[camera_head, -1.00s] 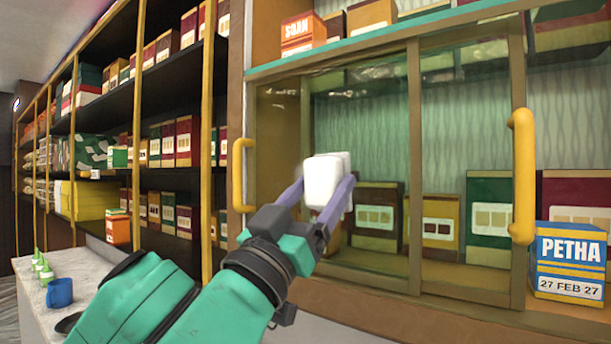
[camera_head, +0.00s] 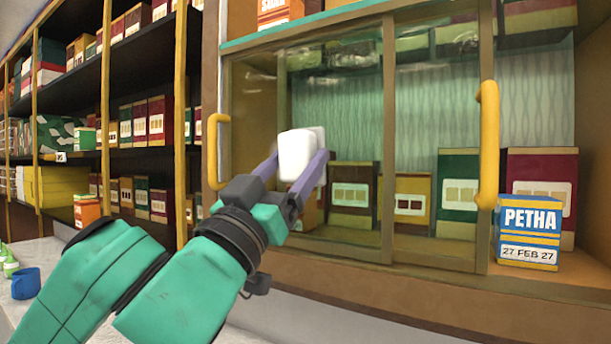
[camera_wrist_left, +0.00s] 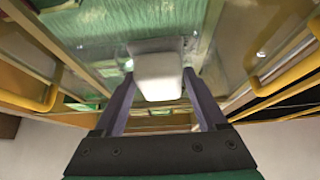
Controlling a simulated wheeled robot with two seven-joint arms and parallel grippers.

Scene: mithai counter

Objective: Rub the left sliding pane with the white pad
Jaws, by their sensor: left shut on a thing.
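The white pad (camera_head: 297,153) is between the fingers of my left gripper (camera_head: 293,172), which is shut on it. The pad is in front of the left sliding pane (camera_head: 345,105), over its left-middle part. It looks close to the glass, but I cannot tell whether it touches. The left wrist view also shows the pad (camera_wrist_left: 158,76) between the two purple fingers, with the glass beyond it. The left pane has a yellow handle (camera_head: 213,150) at its left edge. Whitish smears (camera_head: 335,80) show on its upper part. My right gripper is not in view.
A yellow handle (camera_head: 487,145) stands out on the right side of the cabinet. Shelves of boxes and a blue mug (camera_head: 25,283) are at the left.

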